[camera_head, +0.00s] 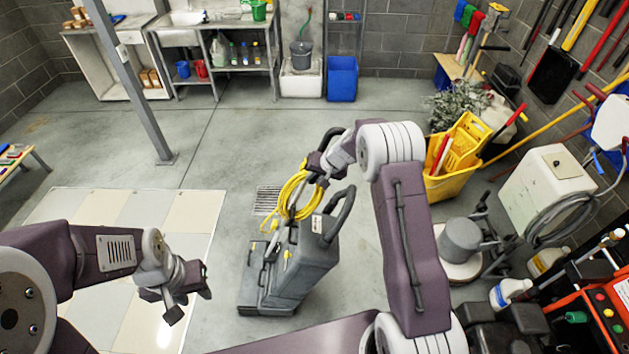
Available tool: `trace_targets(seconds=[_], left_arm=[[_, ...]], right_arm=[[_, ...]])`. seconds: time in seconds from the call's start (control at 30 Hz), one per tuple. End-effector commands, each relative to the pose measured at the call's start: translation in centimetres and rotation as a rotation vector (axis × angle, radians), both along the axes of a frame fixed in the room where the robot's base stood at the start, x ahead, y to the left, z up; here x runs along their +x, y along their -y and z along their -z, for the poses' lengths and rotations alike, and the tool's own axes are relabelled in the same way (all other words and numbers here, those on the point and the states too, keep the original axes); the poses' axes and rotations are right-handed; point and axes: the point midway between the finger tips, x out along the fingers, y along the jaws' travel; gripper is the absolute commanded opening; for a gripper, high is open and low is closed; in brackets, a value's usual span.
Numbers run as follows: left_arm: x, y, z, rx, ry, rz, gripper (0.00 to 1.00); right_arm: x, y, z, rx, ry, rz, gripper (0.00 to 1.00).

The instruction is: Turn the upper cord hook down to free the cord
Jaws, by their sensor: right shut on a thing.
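A grey upright floor machine (303,262) stands on the concrete floor in the middle of the head view. A coiled yellow cord (290,197) hangs on its upper handle side. My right gripper (316,177) is at the top of the coil and is shut at the upper cord hook, which it and the cord hide; the hook's angle cannot be made out. My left gripper (190,292) is open and empty at the lower left, well apart from the machine.
A yellow mop bucket (452,175) and a round floor machine (461,245) stand to the right. A floor drain (267,199) lies left of the cord. A grey post (132,85) rises at the left. Pale floor tiles (186,208) and open concrete lie left of the machine.

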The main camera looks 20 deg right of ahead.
Motion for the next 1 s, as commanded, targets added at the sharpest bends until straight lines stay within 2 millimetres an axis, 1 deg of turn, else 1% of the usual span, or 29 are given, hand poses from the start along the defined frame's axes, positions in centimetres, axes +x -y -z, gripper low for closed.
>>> trace_targets(seconds=[0.03,0.17,0.23,0.3,0.5,0.7,1.0], left_arm=[[0.0,0.0,2.5,0.000,0.000,0.000,0.36],[0.0,0.0,6.8,0.000,-0.001,0.000,0.36],[0.0,0.0,9.3,0.000,-0.001,0.000,0.36],[0.0,0.0,11.8,0.000,-0.001,0.000,0.36],[-0.1,0.0,18.3,0.000,-0.001,0.000,0.36],[-0.1,0.0,24.0,0.000,0.000,0.000,0.36],[-0.1,0.0,31.4,0.000,0.000,0.000,0.36]], right_arm=[[0.0,0.2,1.2,0.021,0.009,0.003,0.00],[0.0,0.4,1.9,0.094,0.032,0.004,0.00],[0.0,0.5,2.1,0.142,0.046,0.003,0.00],[-0.1,0.6,2.2,0.196,0.063,0.004,0.00],[-0.2,0.9,2.4,0.364,0.110,0.004,0.00],[-0.3,1.1,2.5,0.547,0.160,0.002,0.00],[-0.4,1.3,3.0,0.821,0.236,0.001,0.00]])
